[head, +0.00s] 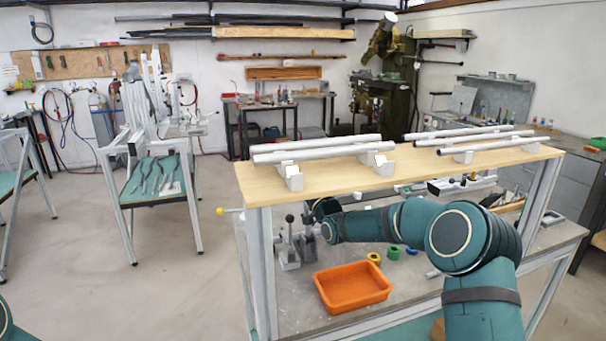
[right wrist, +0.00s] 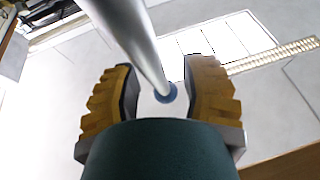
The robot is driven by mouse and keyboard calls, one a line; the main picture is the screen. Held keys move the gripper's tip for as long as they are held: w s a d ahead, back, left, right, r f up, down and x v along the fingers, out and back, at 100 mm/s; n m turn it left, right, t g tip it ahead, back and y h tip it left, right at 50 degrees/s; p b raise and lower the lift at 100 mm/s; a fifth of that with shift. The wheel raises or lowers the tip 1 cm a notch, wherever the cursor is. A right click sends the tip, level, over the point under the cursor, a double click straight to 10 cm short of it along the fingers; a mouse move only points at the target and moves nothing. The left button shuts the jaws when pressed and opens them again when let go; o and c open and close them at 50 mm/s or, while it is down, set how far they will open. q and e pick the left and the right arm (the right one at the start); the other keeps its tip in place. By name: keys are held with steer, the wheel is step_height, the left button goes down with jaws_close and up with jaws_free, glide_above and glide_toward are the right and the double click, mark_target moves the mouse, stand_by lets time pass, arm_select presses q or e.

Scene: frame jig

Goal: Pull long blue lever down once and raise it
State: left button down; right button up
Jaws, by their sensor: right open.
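In the right wrist view a silver rod (right wrist: 133,40) slants down from the top edge and ends in a blue tip (right wrist: 166,93) between the two yellow-brown fingers of my right gripper (right wrist: 163,90). The fingers are open, one on each side of the blue tip; I cannot tell whether either touches it. In the head view my right gripper (head: 318,209) is under the wooden shelf, beside two grey lever fixtures (head: 290,252). The blue tip cannot be made out there, hidden or too small. My left gripper is out of view.
The wooden shelf (head: 350,184) carrying several metal tubes is close above my right gripper and forearm. An orange tray (head: 352,287) sits on the lower bench surface, with yellow (head: 374,258), green (head: 394,253) and blue (head: 411,251) small parts behind it. A yellow knob (head: 220,211) sticks out left.

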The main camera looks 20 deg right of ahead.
steer(key=shift+o, duration=0.3)
jaws_close()
